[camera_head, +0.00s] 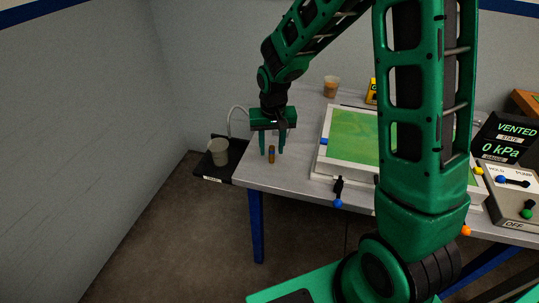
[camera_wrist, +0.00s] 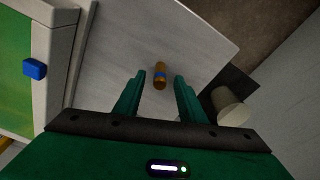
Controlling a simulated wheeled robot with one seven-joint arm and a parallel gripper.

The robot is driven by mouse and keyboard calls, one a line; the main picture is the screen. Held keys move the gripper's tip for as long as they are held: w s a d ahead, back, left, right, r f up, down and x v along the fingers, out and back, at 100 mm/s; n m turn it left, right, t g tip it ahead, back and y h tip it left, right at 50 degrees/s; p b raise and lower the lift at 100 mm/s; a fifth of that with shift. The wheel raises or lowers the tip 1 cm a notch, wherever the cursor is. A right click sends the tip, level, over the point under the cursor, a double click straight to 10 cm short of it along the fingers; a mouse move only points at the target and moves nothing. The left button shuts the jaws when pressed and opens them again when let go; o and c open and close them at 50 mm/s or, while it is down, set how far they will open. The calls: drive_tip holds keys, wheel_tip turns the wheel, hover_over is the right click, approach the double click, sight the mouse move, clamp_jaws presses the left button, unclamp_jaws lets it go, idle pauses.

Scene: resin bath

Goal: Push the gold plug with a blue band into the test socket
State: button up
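The gold plug with a blue band (camera_head: 271,156) stands, seemingly upright, near the left corner of the grey table. It also shows in the wrist view (camera_wrist: 160,76), gold at both ends with blue around the middle. My gripper (camera_head: 273,151) is open, pointing down, with one finger on each side of the plug in the head view. In the wrist view my gripper (camera_wrist: 159,75) has the plug centred between its fingertips, with a gap on both sides; I cannot tell the height difference. I cannot make out the test socket in either view.
A white-framed green panel (camera_head: 351,135) with coloured knobs lies right of the plug. A cup (camera_head: 218,151) sits on a black shelf off the table's left edge. A gauge display (camera_head: 513,141) reads vented, 0 kPa, above a switch box (camera_head: 515,190).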

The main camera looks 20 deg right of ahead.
drive_tip(key=shift+f, duration=0.25)
clamp_jaws()
drive_tip(key=shift+r, duration=0.2)
